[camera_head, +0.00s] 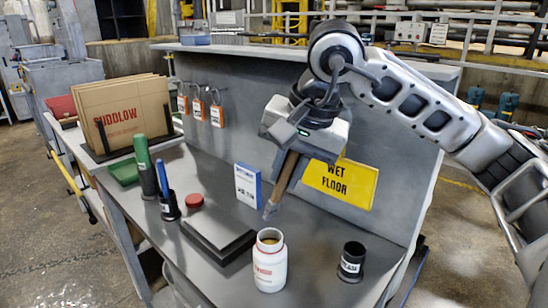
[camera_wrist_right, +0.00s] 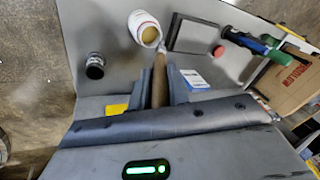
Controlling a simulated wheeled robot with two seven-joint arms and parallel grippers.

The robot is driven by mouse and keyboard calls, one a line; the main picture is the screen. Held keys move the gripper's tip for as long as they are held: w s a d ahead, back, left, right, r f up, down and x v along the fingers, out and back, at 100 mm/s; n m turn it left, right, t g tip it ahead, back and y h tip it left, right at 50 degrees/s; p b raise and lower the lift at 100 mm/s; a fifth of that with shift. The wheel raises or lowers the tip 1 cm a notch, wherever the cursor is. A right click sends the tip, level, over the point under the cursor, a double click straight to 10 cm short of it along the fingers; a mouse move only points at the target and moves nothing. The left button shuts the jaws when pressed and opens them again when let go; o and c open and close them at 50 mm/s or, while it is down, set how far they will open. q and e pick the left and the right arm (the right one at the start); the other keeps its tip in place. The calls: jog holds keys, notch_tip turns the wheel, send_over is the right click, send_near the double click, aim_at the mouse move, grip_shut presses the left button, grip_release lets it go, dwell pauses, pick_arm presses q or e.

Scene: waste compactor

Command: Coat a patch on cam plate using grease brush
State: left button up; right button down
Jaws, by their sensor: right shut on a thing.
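My right gripper (camera_head: 290,160) is shut on the grease brush (camera_head: 284,181) by its brown wooden handle. The brush tilts down to the left, and its pale bristle end hangs in the air just above an open white jar (camera_head: 270,265) with brownish content. In the right wrist view the handle (camera_wrist_right: 158,80) sits between the two fingers (camera_wrist_right: 159,92), and its tip shows close to the jar (camera_wrist_right: 146,24). A dark flat slab (camera_head: 219,238), seemingly the cam plate, lies on the bench left of the jar. It also shows in the wrist view (camera_wrist_right: 196,34). My left gripper is out of view.
A black cup (camera_head: 352,262) stands right of the jar. A blue-white box (camera_head: 248,185), red round lid (camera_head: 195,200), pen cup (camera_head: 169,205) and green cylinder (camera_head: 146,168) stand around the slab. The back panel carries padlocks and a yellow sign (camera_head: 341,183). Cardboard (camera_head: 123,118) stands at left.

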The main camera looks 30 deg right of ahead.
jog(key=shift+s+f+b, duration=0.25)
jog(key=shift+f+b, duration=0.4)
jog(key=shift+f, duration=0.2)
pick_arm(q)
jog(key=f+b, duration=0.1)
jog(key=b, duration=0.2)
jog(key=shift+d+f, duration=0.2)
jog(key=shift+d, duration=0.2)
pick_arm(e)
notch_tip(320, 180, down, 4)
jog(key=shift+f, duration=0.1)
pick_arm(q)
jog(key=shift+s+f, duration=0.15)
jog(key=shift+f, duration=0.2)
pick_arm(e)
jog(key=shift+f, duration=0.1)
pick_arm(q)
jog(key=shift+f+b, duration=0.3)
jog(key=shift+b, duration=0.1)
pick_arm(e)
jog(key=shift+f, duration=0.45)
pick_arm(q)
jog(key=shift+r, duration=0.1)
